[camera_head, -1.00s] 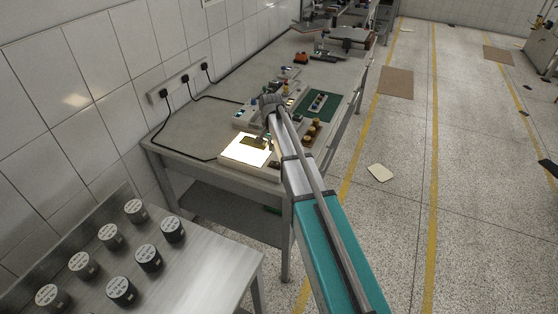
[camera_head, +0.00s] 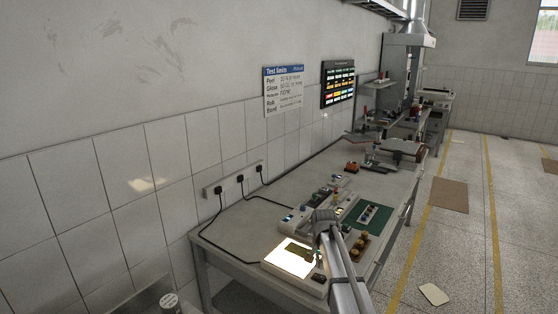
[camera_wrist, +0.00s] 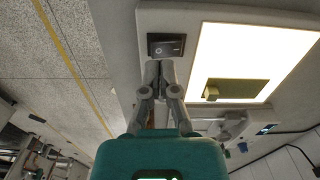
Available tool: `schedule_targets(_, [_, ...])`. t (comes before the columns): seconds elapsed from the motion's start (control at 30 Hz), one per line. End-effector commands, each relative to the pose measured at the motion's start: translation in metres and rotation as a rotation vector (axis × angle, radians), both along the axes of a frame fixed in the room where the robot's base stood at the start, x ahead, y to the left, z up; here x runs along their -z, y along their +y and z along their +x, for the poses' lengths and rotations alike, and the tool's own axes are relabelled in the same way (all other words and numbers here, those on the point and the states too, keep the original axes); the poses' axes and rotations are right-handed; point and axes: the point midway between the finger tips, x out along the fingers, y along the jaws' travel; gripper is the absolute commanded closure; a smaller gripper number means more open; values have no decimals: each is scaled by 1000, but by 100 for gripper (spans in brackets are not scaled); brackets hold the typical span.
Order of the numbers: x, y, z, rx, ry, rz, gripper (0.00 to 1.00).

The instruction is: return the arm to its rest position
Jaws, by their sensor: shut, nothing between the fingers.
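My gripper (camera_wrist: 160,75) shows in the wrist view with its two fingertips together and nothing between them. It is in front of the black rocker switch (camera_wrist: 166,46) on the light box; I cannot tell whether it touches. In the head view my grey arm reaches over the near end of the bench, and its fingertips are hard to make out. The light box has a glowing white panel (camera_head: 288,262), which also shows in the wrist view (camera_wrist: 258,50). An olive-brown piece (camera_wrist: 238,89) lies on the panel, with a small tan block (camera_wrist: 211,92) at its edge.
The bench (camera_head: 235,228) runs along the tiled wall. A green mat (camera_head: 367,217), brown knobbed weights (camera_head: 359,245) and small devices stand close around my arm. Black cables run to wall sockets (camera_head: 240,180). The floor at right is open.

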Motion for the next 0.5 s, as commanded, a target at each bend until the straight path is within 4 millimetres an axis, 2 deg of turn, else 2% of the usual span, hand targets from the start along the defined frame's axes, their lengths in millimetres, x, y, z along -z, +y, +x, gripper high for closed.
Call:
schedule_targets(0.03, [0,-1,-21,-25,0,0,100])
schedule_targets(0.5, [0,-10,-181,-364,1,-1,100])
